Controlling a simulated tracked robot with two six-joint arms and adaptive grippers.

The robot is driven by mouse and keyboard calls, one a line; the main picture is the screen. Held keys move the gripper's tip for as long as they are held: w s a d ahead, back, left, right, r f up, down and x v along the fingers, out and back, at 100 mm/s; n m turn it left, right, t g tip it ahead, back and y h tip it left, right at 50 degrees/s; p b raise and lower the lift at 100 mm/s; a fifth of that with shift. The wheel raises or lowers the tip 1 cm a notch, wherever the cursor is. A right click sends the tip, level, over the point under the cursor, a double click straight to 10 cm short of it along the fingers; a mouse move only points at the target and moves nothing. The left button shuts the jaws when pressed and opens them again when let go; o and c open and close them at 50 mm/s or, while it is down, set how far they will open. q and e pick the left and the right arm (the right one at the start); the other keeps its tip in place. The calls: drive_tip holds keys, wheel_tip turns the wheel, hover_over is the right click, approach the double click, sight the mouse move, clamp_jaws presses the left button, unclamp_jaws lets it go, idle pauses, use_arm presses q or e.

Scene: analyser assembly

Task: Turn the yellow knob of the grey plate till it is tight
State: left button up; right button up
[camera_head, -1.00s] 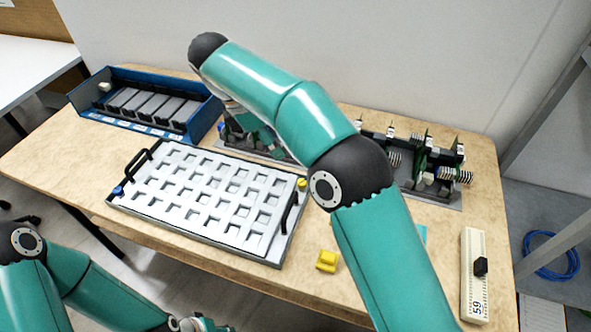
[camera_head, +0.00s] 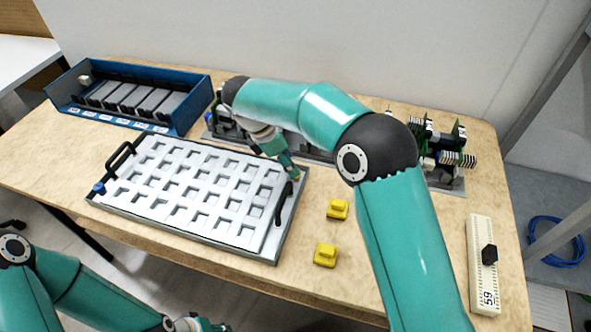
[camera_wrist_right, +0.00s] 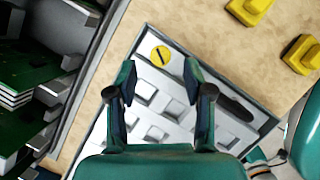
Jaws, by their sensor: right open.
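The grey plate (camera_head: 190,232) lies on the table and bears a white grid panel with many square pockets and two black handles (camera_head: 118,160). In the right wrist view its yellow knob (camera_wrist_right: 161,57), round with a dark slot, sits in a corner of the plate. My right gripper (camera_head: 294,175) is over that corner in the head view and hides the knob. In the right wrist view the right gripper (camera_wrist_right: 158,76) is open, with the knob showing beyond and between its fingertips. My left gripper (camera_head: 202,324) is low at the bottom edge, partly cut off.
Two yellow blocks (camera_head: 337,209) (camera_head: 325,255) lie right of the plate. A blue knob (camera_head: 99,188) is at its left. A blue bin (camera_head: 180,118) stands behind, circuit boards (camera_head: 440,150) at the back, and a white strip (camera_head: 482,262) at right. Bare table lies between.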

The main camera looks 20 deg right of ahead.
drive_tip(key=shift+x, duration=2.05)
drive_tip(key=shift+c, duration=0.4)
clamp_jaws()
drive_tip(key=shift+s+d, duration=0.1)
drive_tip(key=shift+d, duration=0.05)
